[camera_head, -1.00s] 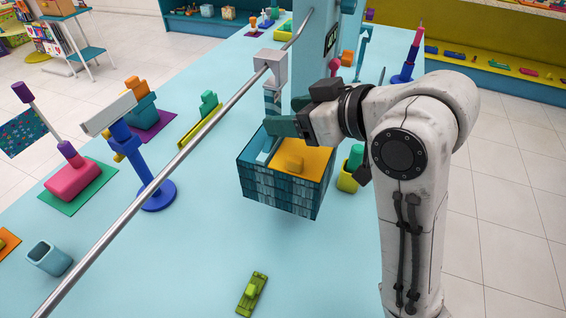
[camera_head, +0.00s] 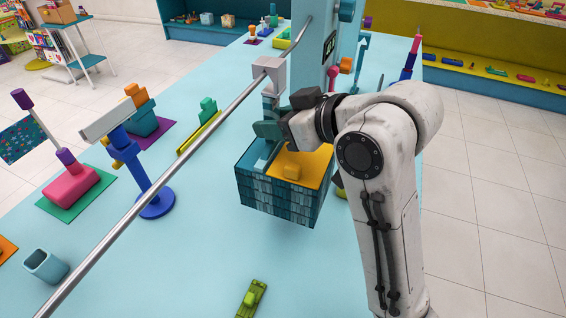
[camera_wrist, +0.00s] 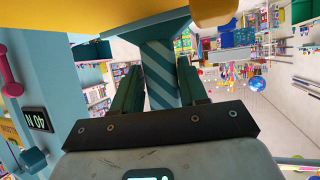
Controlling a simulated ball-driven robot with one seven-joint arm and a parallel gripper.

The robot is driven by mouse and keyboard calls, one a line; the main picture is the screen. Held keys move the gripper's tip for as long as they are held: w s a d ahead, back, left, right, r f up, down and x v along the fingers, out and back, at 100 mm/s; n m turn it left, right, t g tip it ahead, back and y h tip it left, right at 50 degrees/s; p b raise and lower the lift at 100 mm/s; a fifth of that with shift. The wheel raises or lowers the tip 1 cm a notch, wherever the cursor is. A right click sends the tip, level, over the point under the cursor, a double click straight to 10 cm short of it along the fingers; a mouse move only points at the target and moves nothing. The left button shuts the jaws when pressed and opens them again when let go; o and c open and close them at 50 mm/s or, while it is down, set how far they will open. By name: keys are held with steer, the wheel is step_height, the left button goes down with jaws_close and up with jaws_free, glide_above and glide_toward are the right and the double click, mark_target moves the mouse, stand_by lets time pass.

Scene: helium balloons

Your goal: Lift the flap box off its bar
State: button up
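The flap box (camera_head: 275,203), teal with a brick pattern and an orange flap (camera_head: 313,165) on top, hangs above the table under the grey bar (camera_head: 190,151). A striped stem (camera_head: 270,104) rises from the box toward the light block at the bar; how it joins the bar is unclear. My gripper (camera_head: 267,131) is at the stem just above the box. In the wrist view, the fingers of my gripper (camera_wrist: 160,85) stand apart on either side of the striped stem (camera_wrist: 163,70). No firm contact shows. My wrist hides part of the box's back.
A teal post (camera_head: 312,60) stands close behind my gripper. A blue stand (camera_head: 155,203) is left of the box, and a green toy (camera_head: 250,298) lies in front. The blue table (camera_head: 190,270) is clear around the box's front.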

steer(key=c, duration=0.5)
steer(key=shift+c, duration=0.2)
steer(key=shift+r, duration=0.15)
steer(key=shift+s+d+r+p, duration=0.1)
steer(key=shift+d+r+p, duration=0.1)
steer(key=shift+r+p, duration=0.35)
steer(key=shift+s+d+r+p, duration=0.1)
steer(key=shift+d+r+p, duration=0.05)
steer(key=shift+r+p, duration=0.4)
steer(key=shift+d, duration=0.15)
steer(key=shift+s+d+r+p, duration=0.2)
steer(key=shift+d+r+p, duration=0.2)
steer(key=shift+p, duration=0.35)
steer(key=shift+d, duration=0.2)
